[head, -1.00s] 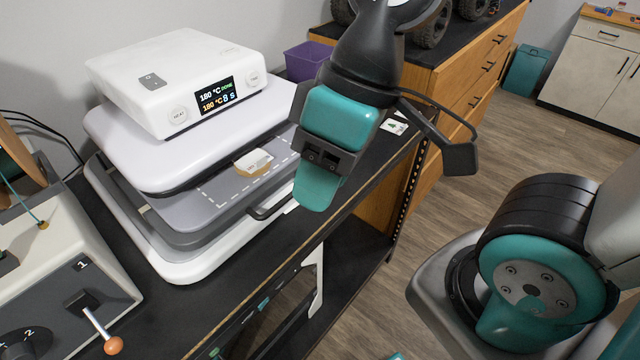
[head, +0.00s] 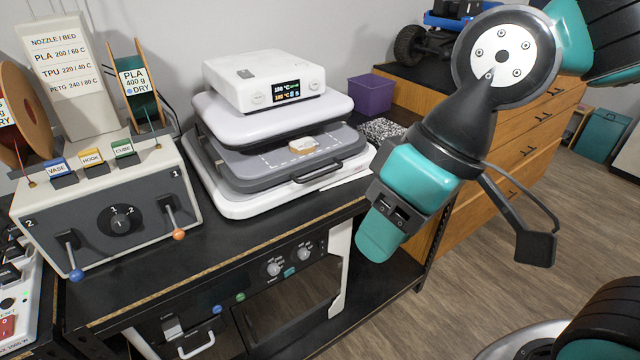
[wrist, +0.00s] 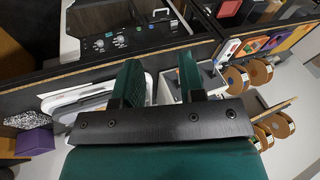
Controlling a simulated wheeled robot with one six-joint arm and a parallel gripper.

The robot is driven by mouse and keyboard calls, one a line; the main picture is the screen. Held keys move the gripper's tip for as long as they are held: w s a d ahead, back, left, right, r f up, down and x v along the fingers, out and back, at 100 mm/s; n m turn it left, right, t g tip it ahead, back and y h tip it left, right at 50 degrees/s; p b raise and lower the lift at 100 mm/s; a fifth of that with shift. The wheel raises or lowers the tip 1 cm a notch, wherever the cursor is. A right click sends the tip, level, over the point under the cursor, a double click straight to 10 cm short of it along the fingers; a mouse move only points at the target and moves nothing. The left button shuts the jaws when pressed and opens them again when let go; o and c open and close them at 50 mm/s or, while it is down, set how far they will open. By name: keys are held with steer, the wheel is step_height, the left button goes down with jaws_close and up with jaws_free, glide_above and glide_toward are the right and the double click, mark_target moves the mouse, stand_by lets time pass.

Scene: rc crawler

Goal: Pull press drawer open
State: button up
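The heat press (head: 270,112) is white with a lit display and stands on the black bench. Its grey drawer (head: 235,165) sits under the raised white lid, with a small white and tan piece (head: 302,146) on top. The drawer's dark bar handle (head: 319,172) faces the front right. My gripper (head: 378,240) is in front and to the right of the handle, apart from it. In the wrist view my gripper (wrist: 160,82) shows two teal fingers spread with nothing held between them. Parts of the press (wrist: 88,100) show behind the left finger there, partly hidden.
A control box with levers (head: 110,200) stands left of the press. A purple bin (head: 371,94) is behind at the right. An oven-like unit (head: 290,300) sits below the bench top. Wooden drawers (head: 500,140) stand at the right. Open floor lies at the front right.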

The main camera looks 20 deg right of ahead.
steer(key=w+f+m+t+y+b, duration=0.1)
steer(key=w+f+m+t+b, duration=0.1)
steer(key=w+f+m+b, duration=0.35)
steer(key=m+t+b, duration=1)
steer(key=m+t, duration=0.2)
steer(key=m, duration=0.3)
glide_toward(324, 174)
steer(key=shift+h, duration=0.4)
steer(key=p+x, duration=0.2)
steer(key=x, duration=0.1)
steer(key=p+x, duration=0.6)
steer(key=shift+w+a+r, duration=0.2)
steer(key=shift+w+a, duration=0.1)
steer(key=shift+a, duration=0.05)
steer(key=shift+w+a+f, duration=0.15)
steer(key=shift+w+f, duration=0.1)
steer(key=shift+w, duration=0.2)
